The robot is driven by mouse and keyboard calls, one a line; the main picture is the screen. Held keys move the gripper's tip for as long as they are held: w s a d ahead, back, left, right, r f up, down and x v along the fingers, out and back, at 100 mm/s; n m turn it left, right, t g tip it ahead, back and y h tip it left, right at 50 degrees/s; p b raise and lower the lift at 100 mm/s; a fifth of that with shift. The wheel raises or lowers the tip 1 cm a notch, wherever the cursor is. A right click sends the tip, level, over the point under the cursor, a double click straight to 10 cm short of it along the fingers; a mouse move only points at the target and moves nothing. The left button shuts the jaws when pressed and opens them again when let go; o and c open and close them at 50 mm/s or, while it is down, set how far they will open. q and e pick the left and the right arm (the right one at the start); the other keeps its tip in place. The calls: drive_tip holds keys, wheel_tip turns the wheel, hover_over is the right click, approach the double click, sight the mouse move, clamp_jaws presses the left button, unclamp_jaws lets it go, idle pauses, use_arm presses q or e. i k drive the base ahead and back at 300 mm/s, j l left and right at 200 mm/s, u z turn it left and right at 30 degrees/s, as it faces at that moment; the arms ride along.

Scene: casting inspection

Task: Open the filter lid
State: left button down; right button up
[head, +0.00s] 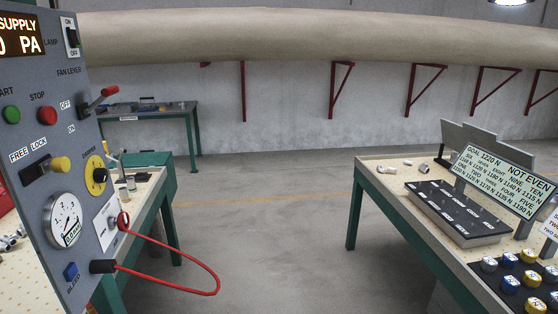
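No part labelled as a filter lid shows in the head view, and I cannot tell where it is. A grey control panel (78,150) stands close at the left, cut off by the picture edge. Neither of my grippers shows.
A right-hand bench (375,185) bears a black slotted tray (456,211), a sign (510,178) and several blue and yellow capped pieces (508,284). A left bench (148,190) stands behind the panel. A far workbench (165,112) is at the wall. The floor between (270,200) is clear.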

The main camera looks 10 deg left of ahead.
sight(143, 159)
drive_tip(key=i+u, duration=0.2)
drive_tip(key=i, duration=0.55)
drive_tip(key=i+u, duration=0.15)
drive_tip(key=i, duration=0.6)
drive_tip(key=i+l+u, duration=0.2)
drive_tip(key=i, duration=2.7)
drive_tip(key=i+u, duration=0.4)
drive_tip(key=i+l+u, duration=0.4)
drive_tip(key=i, duration=0.2)
drive_tip(key=i+l+u, duration=0.55)
drive_tip(key=u, duration=0.25)
drive_tip(key=i+l+u, duration=0.25)
drive_tip(key=u, duration=0.15)
drive_tip(key=i+l+u, duration=0.3)
drive_tip(key=u, duration=0.15)
drive_tip(key=i+l+u, duration=0.15)
drive_tip(key=l+u, duration=0.25)
drive_tip(key=i+l+u, duration=0.1)
drive_tip(key=l+u, duration=0.3)
